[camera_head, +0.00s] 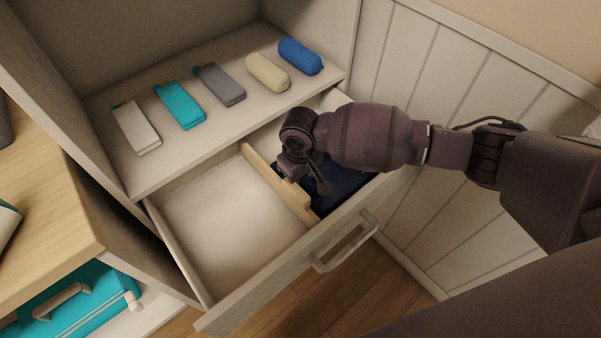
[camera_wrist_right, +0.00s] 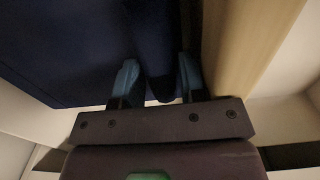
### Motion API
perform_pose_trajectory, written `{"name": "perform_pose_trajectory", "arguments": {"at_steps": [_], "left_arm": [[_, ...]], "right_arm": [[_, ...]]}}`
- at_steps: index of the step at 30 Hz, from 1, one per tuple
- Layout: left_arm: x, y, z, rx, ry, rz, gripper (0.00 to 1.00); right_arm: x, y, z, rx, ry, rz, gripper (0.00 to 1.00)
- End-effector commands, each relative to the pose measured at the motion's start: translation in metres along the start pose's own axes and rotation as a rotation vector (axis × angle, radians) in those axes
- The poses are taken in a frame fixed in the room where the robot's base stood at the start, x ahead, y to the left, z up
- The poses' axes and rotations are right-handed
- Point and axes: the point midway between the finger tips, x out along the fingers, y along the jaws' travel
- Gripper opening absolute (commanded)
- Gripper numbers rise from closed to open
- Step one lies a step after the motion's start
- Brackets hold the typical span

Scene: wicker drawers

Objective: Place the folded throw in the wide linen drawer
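The folded throw (camera_head: 343,190) is dark navy. It is in the right compartment of the open drawer (camera_head: 270,272), beside the pale wooden divider (camera_head: 272,187). My right gripper (camera_head: 308,180) is down at the throw's divider side and hides part of it. In the right wrist view, the fingers of my right gripper (camera_wrist_right: 157,78) stand apart with a navy fold of the throw (camera_wrist_right: 80,50) between them. Whether they press on it is unclear. The divider (camera_wrist_right: 235,45) runs close by on the right there. My left gripper is not in view.
The drawer's left compartment (camera_head: 225,215) is empty. Several rolled or folded items, such as a blue roll (camera_head: 300,56), lie in a row on the shelf (camera_head: 185,155) above. The drawer handle (camera_head: 345,245) sticks out in front. A panelled wall (camera_head: 450,110) is at right.

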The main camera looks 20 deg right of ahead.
Motion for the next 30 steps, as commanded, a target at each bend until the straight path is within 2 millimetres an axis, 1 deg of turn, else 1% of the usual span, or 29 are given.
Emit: {"name": "perform_pose_trajectory", "arguments": {"at_steps": [5, 8, 12, 18, 21, 25, 30], "left_arm": [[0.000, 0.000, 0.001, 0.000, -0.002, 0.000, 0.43], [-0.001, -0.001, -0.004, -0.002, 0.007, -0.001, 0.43], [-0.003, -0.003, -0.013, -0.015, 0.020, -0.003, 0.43], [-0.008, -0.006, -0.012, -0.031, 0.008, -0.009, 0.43], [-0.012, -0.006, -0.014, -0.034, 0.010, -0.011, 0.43], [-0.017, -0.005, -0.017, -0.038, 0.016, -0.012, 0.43], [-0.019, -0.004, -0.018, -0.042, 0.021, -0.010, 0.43]], "right_arm": [[-0.001, 0.000, 0.000, 0.000, 0.000, 0.000, 0.38], [-0.011, 0.000, -0.001, 0.000, 0.003, 0.002, 0.38], [-0.036, 0.001, -0.002, 0.000, 0.009, 0.003, 0.38], [-0.077, 0.000, -0.002, -0.001, 0.011, 0.003, 0.38], [-0.094, 0.000, -0.002, -0.001, 0.009, 0.002, 0.38], [-0.111, 0.000, -0.001, -0.001, 0.006, 0.002, 0.38], [-0.121, 0.000, 0.000, -0.001, 0.001, -0.001, 0.38]]}}
